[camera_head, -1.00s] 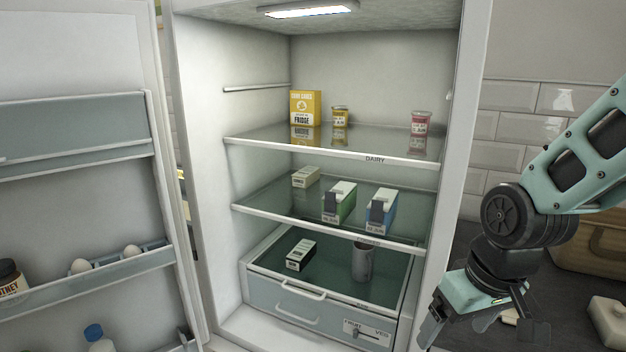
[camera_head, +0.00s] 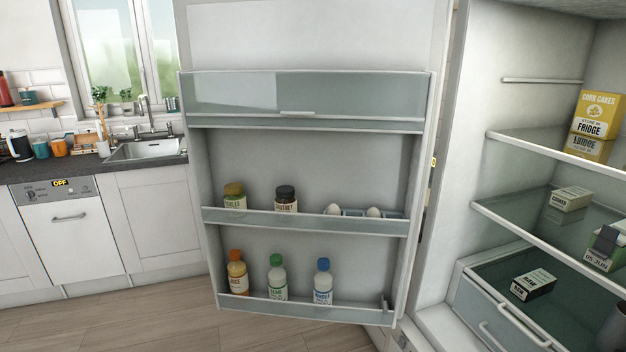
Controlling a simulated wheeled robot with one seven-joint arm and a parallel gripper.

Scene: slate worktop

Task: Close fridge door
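The fridge door (camera_head: 300,165) stands wide open in the middle of the head view, its inner side facing me. Its hinge side is at the right, next to the fridge body (camera_head: 462,150). The door's middle shelf holds two jars (camera_head: 286,199) and eggs (camera_head: 373,212). Its bottom shelf holds three bottles (camera_head: 278,279). The open fridge interior shows at the right, with a yellow box (camera_head: 597,113) on the upper shelf, cartons on the shelf below and a dark-topped box (camera_head: 533,285) in the drawer. My gripper is out of view.
A counter with a sink (camera_head: 146,150) and white cabinets (camera_head: 150,222) stands behind the door at the left, with mugs (camera_head: 60,148) and a dishwasher (camera_head: 68,235) marked OFF. Wooden floor (camera_head: 150,318) is clear in front of the cabinets and below the door.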

